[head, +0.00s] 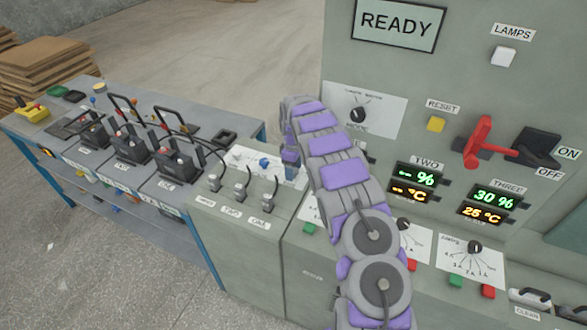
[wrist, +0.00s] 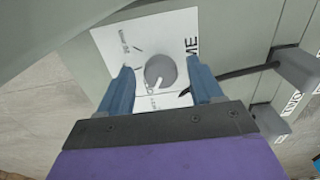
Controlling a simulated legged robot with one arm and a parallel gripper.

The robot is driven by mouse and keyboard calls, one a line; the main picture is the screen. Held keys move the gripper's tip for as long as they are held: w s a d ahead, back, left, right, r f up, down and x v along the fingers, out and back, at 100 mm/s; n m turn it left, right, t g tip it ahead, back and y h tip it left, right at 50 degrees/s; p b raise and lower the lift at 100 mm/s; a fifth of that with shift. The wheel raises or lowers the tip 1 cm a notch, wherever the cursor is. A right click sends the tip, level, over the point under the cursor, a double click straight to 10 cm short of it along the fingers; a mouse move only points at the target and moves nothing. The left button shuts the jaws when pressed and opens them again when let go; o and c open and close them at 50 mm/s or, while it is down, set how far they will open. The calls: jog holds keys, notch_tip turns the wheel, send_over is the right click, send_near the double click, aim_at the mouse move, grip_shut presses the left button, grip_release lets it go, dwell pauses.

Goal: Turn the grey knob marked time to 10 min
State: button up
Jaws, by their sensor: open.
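The grey knob (wrist: 160,70) is round and sits on a white plate (wrist: 112,38) whose visible letters read "ME". Its white pointer mark points down and slightly left in the wrist view. Small print stands at the plate's upper left and below the knob, too small to read surely. My gripper (wrist: 161,65) is open, its two blue fingers on either side of the knob with gaps to it in the picture. I cannot tell whether the fingertips reach the knob's depth. In the head view the plate (head: 244,156) is partly covered by my arm, and the knob is not clear.
Beside the plate stand several plugs with dark cables (head: 240,190); one cable (wrist: 235,72) runs close to the right finger in the wrist view. A tall panel (head: 395,70) with a red lever (head: 478,142) rises at right. Battery units (head: 130,145) stand on the left bench.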

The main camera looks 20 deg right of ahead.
jog(key=c, duration=1)
jog(key=shift+c, duration=0.3)
jog(key=shift+a+r+m+p, duration=0.1)
jog(key=shift+m+p, duration=0.2)
jog(key=shift+p, duration=0.05)
jog(key=shift+m+p, duration=0.5)
jog(key=shift+m, duration=0.1)
jog(key=shift+r+m+p, duration=0.1)
jog(key=shift+m+p, duration=0.8)
jog(key=shift+m, duration=0.3)
jog(key=m+p, duration=0.2)
jog(key=m, duration=0.3)
jog(key=shift+m+p, duration=0.3)
jog(key=shift+p, duration=0.05)
jog(key=shift+w, duration=0.1)
